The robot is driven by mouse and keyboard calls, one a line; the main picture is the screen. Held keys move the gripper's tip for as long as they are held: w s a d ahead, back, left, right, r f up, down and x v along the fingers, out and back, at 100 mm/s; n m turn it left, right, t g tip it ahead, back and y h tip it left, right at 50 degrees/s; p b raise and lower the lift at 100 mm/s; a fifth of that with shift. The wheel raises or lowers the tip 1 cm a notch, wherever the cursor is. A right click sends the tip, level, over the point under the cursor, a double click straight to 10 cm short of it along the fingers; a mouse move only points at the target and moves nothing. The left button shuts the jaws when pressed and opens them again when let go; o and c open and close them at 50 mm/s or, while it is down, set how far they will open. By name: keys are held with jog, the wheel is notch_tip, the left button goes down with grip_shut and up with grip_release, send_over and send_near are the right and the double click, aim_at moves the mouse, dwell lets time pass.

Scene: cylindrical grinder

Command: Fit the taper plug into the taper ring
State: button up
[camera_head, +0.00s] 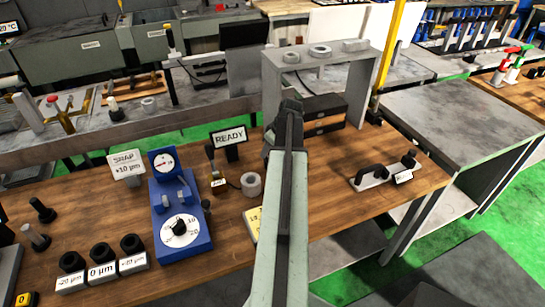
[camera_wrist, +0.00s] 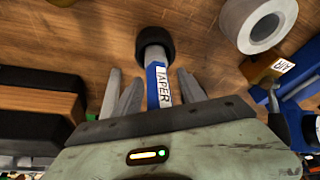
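The taper plug (camera_wrist: 158,84) shows in the wrist view as a slim piece with a blue body marked TAPER, a short grey neck and a black round end. My gripper (camera_wrist: 152,86) is around it, with grey fingers on both sides and narrow gaps of wood visible between them and the blue body. The lower end of the plug is hidden by my gripper. The taper ring is likely the thick grey ring (camera_head: 251,184) on the bench, right of the blue gauge; it also shows at the upper right of the wrist view (camera_wrist: 258,20). In the head view my arm hides the plug.
A blue dial gauge (camera_head: 180,212) stands left of the ring, with a small AIR-tagged stand (camera_head: 214,168) and a READY display (camera_head: 230,140) near it. A grey shelf (camera_head: 358,90) stands behind my arm. Bare wood lies right of my arm.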

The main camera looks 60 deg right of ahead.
grip_shut()
dwell(1.2)
